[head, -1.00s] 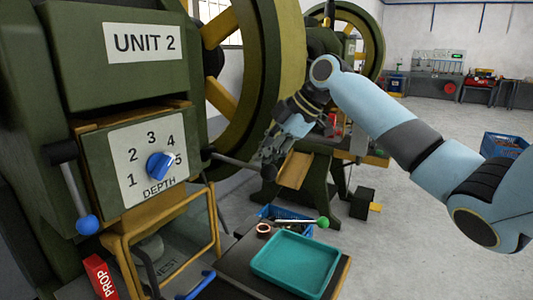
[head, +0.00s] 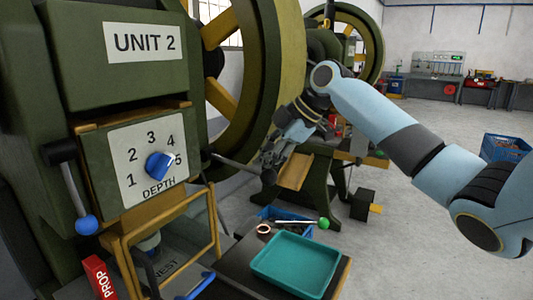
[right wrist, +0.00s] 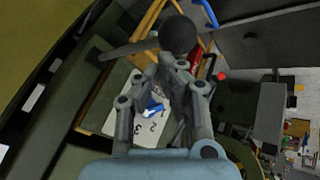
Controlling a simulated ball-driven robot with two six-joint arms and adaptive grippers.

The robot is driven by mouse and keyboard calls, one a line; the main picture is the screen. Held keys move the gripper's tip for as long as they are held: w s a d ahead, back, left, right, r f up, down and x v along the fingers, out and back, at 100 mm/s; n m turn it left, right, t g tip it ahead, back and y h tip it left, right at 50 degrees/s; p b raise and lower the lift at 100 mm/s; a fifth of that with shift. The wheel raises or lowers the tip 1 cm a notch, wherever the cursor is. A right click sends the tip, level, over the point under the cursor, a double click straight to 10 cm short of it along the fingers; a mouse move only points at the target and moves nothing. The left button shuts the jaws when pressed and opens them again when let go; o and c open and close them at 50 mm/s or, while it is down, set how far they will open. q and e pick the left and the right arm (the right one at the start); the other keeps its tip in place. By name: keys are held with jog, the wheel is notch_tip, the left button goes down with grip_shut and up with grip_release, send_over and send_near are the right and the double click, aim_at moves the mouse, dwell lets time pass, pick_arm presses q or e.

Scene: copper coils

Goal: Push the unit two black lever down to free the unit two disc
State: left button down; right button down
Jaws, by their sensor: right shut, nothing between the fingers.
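The UNIT 2 press (head: 140,41) stands at the left in the head view. Its black lever (head: 235,165) sticks out to the right from beside the dial panel and ends in a black ball. In the right wrist view the black lever (right wrist: 128,47) and its ball lie just beyond the fingertips. My right gripper (head: 270,158) is shut and empty, with its fingertips at the ball end from above; contact is unclear. The right gripper also shows in the right wrist view (right wrist: 172,62). I cannot make out the unit two disc. My left gripper is out of view.
A blue-balled lever (head: 86,224) and a DEPTH dial (head: 157,166) are on the press front. A yellow-framed guard (head: 212,222) covers the nest. A teal tray (head: 297,263), copper ring (head: 263,229) and green-balled lever (head: 323,223) are below.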

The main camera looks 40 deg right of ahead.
dwell(0.4)
jog(key=shift+w+a+r+p, duration=0.1)
jog(key=shift+w+r+p, duration=0.1)
jog(key=shift+r+p, duration=1.05)
jog(key=shift+w+r+p, duration=0.15)
jog(key=shift+r+p, duration=0.85)
jog(key=shift+r, duration=0.35)
jog(key=r+p, duration=0.4)
jog(key=r, duration=0.1)
jog(key=shift+w+a, duration=0.15)
jog(key=shift+w, duration=0.15)
